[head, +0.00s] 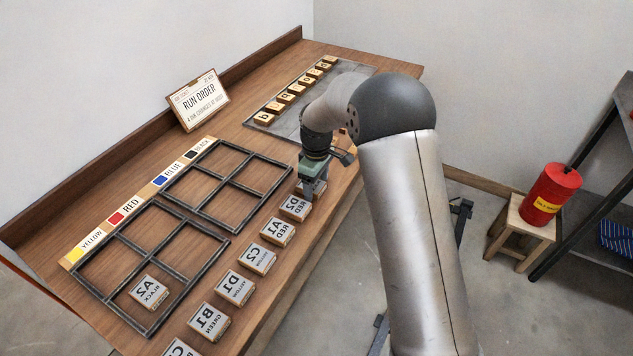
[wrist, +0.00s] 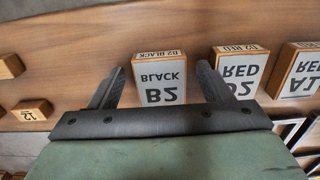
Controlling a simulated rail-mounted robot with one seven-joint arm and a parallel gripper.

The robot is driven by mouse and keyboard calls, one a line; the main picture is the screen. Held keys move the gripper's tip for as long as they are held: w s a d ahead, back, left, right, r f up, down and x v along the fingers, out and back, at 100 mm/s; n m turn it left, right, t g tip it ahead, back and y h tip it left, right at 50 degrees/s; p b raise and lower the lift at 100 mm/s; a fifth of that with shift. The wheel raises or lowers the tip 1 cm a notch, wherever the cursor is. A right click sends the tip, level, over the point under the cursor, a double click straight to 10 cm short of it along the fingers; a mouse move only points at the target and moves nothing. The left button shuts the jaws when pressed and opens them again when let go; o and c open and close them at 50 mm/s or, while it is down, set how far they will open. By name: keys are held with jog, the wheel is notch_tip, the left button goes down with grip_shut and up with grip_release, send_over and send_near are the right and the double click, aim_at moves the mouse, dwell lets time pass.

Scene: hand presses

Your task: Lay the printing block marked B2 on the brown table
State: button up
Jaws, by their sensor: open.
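The printing block marked B2 BLACK (wrist: 160,90) stands on the brown table (wrist: 75,65), its white face lettered in black. In the wrist view it is between the two spread fingers of my gripper (wrist: 161,70), with a gap to each finger. In the head view my gripper (head: 313,188) is low over the right part of the block row, and it mostly hides B2. My gripper is open and holds nothing.
The D2 RED block (head: 295,207) is close beside the right finger in the wrist view. A1 RED (head: 278,232), C2 (head: 258,259) and others continue the row. Black frames (head: 228,232) lie behind, one holding A2 (head: 149,292). A grey plate (head: 290,127) carries small wooden letters.

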aim_at(317, 186)
notch_tip(317, 186, up, 12)
jog(key=shift+r, duration=0.2)
jog(key=s+d+r+m, duration=0.25)
jog(key=s+d, duration=0.25)
jog(key=s, duration=0.3)
jog(key=s+d+r+m, duration=0.2)
jog(key=s+d+m, duration=0.2)
jog(key=s+d, duration=0.3)
jog(key=s+d+f+m, duration=0.2)
jog(key=s, duration=0.7)
jog(key=s+d+f+m, duration=0.1)
jog(key=s+d+m, duration=0.1)
jog(key=s, duration=0.7)
jog(key=shift+s+f+m, duration=0.25)
jog(key=shift+f+m, duration=0.15)
jog(key=shift+m, duration=0.45)
